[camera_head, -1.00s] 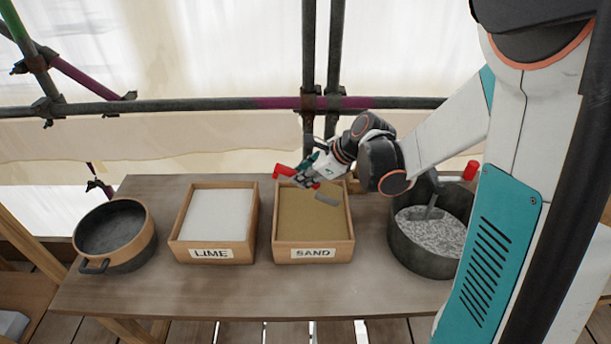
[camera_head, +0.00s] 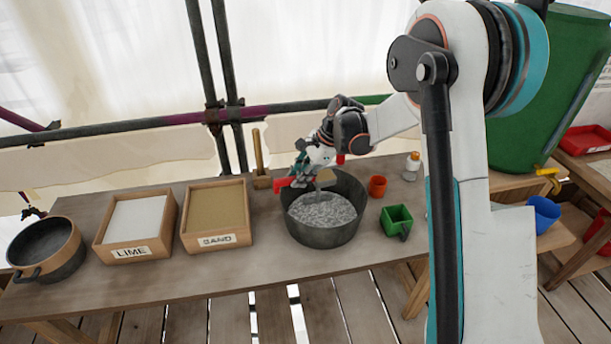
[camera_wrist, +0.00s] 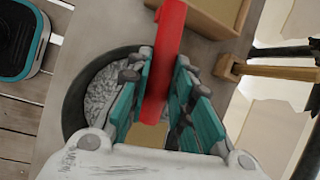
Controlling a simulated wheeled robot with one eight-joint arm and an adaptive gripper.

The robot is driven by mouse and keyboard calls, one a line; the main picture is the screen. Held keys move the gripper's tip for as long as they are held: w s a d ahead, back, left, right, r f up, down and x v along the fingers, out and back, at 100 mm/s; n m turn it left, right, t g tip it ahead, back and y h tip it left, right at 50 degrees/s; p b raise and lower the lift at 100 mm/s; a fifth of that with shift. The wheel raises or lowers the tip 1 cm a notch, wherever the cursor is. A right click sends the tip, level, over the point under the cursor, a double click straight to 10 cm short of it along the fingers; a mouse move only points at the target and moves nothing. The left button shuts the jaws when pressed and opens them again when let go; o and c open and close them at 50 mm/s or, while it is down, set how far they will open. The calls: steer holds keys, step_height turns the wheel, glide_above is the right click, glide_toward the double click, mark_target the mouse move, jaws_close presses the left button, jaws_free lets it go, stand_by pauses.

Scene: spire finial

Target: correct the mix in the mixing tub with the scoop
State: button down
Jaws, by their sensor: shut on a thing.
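The dark round mixing tub (camera_head: 322,238) stands mid-table and holds lumpy grey mix (camera_head: 322,208). My gripper (camera_head: 312,170) is shut on the scoop's red handle (camera_head: 283,183), above the tub's back left rim. The scoop's pan (camera_head: 326,176) is over the tub and carries something sand-coloured. In the wrist view the red handle (camera_wrist: 166,50) lies between the teal fingers (camera_wrist: 157,90), with a sandy patch below and grey mix (camera_wrist: 100,90) beyond. A grey tool stands in the mix, partly hidden. The sand box (camera_head: 217,241) and lime box (camera_head: 135,251) stand to the left.
An empty dark pan (camera_head: 45,252) is at the far left. The table front is clear.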

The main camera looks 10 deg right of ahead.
steer(key=shift+s+d+f+n+t+y+b, duration=0.15)
steer(key=shift+s+f+n+t+y+b, duration=0.4)
steer(key=shift+t+b, duration=1.8)
steer(key=shift+s+d+f+n+t+y+b, duration=0.2)
steer(key=shift+s+t+y+b, duration=0.65)
steer(key=shift+t+b, duration=1.55)
steer(key=shift+s+d+f+n+t+y+b, duration=0.15)
steer(key=shift+s+f+t+y+b, duration=0.55)
steer(key=shift+t+b, duration=1.65)
steer(key=shift+w+a+r+b, duration=0.1)
steer(key=shift+r+b, duration=0.15)
steer(key=shift+b, duration=0.05)
steer(key=shift+g, duration=0.3)
